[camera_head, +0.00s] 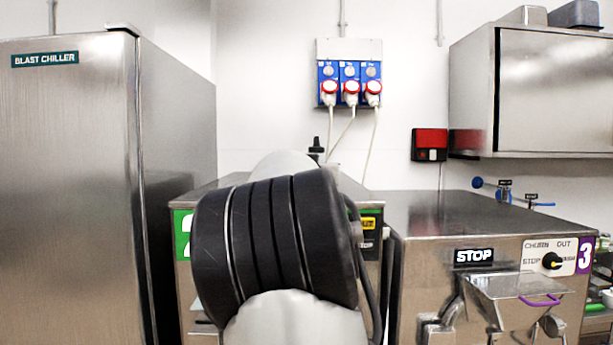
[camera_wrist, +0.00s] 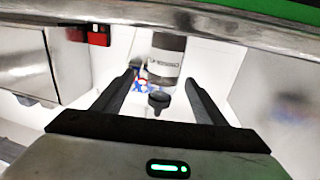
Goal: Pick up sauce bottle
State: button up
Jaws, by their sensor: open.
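The sauce bottle has a dark cap and nozzle that show in the head view (camera_head: 316,146) above my arm, over the top of machine 2; its body is hidden there. In the wrist view the sauce bottle (camera_wrist: 165,66) is a dark, see-through bottle with a white label, its black nozzle pointing down in the picture. My gripper (camera_wrist: 160,77) is open, and the bottle appears in the gap between its two fingers, with no visible grip on it. My gripper is hidden behind my arm in the head view.
Machine 2 (camera_head: 183,235) is partly covered by my arm. Machine 3 (camera_head: 480,212) stands to its right with a clear steel top. A tall blast chiller (camera_head: 70,190) stands at the left. A wall cabinet (camera_head: 555,95) hangs at the upper right. Sockets with cables (camera_head: 349,85) are on the back wall.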

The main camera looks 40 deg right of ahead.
jog(key=x, duration=0.4)
jog(key=shift+w+p, duration=0.35)
jog(key=shift+w, duration=0.1)
jog(key=c, duration=1.1)
jog(key=shift+r, duration=0.1)
jog(key=shift+c, duration=0.2)
jog(key=shift+r, duration=0.15)
